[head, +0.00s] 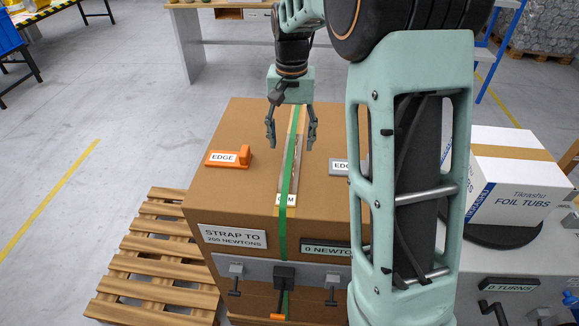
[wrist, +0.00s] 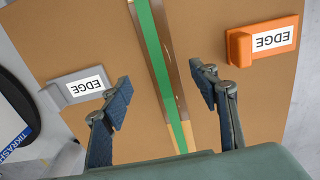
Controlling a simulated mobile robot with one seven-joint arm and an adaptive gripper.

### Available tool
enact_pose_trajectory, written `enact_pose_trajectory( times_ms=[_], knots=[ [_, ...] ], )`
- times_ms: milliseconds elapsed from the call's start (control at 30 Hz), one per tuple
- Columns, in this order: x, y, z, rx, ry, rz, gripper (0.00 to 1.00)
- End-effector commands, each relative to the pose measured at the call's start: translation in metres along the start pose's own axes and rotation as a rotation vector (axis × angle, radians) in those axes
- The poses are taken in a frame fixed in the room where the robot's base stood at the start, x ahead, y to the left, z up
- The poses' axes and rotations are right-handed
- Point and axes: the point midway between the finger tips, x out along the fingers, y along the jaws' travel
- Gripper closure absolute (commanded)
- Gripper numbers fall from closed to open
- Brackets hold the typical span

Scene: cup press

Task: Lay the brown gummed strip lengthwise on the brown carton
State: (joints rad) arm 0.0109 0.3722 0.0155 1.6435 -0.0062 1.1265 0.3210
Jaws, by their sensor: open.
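The brown carton (head: 232,195) stands in front of me with its top clear to view. A narrow brown and tan strip (head: 292,170) lies along the middle of the top, partly covered by a green strap (head: 290,165). A label (head: 279,199) on its near end is partly hidden by the strap. The strip also shows in the wrist view (wrist: 184,90). My gripper (head: 291,140) is open and empty above the carton. Its fingers are spread on either side of the strip and strap, apparently apart from them; the exact height is hard to tell.
An orange edge piece (head: 230,159) lies left of the strap and a grey one (head: 339,167) right of it. A ratchet bar (head: 260,271) is on the carton's front. A wooden pallet (head: 150,265) is at left, a white box (head: 510,185) at right.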

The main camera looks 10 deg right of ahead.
Motion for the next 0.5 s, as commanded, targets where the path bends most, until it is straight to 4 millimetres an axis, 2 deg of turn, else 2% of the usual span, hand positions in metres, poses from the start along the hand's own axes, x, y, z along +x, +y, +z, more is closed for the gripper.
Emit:
enact_pose_trajectory(
  times_ms=[33, 267, 500],
  knots=[
    [0.008, 0.000, 0.001, 0.000, -0.003, 0.001, 0.45],
    [0.025, 0.000, -0.001, -0.001, -0.002, 0.000, 0.45],
    [0.061, -0.002, -0.004, -0.001, -0.002, 0.001, 0.45]
  ],
)
